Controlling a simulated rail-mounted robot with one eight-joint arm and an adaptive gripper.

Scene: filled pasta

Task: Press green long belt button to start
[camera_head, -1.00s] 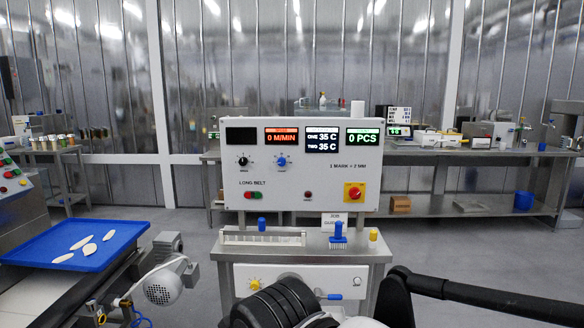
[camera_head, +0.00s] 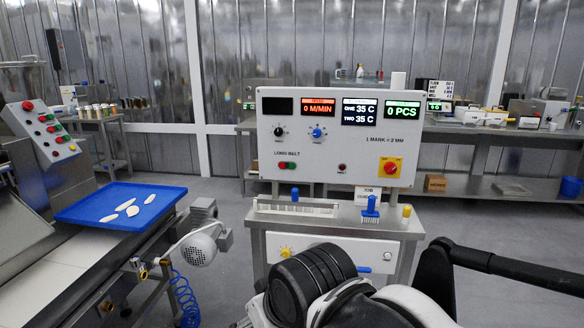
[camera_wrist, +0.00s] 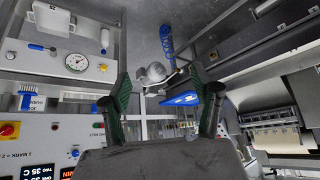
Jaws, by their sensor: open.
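The white control panel (camera_head: 340,138) stands upright in the middle of the head view. Under its LONG BELT label sits a close pair of small buttons, a red one (camera_head: 283,165) and the green long belt button (camera_head: 293,166). In the wrist view, my gripper (camera_wrist: 162,98) is open and empty, its two dark green fingers spread apart. Part of the control panel (camera_wrist: 62,140) shows there at the lower left, beside the left finger. My gripper is apart from the panel. The fingertips do not show in the head view.
A blue tray (camera_head: 105,215) with several pale pasta pieces lies on the left conveyor. A grey motor (camera_head: 200,247) juts out beside it.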

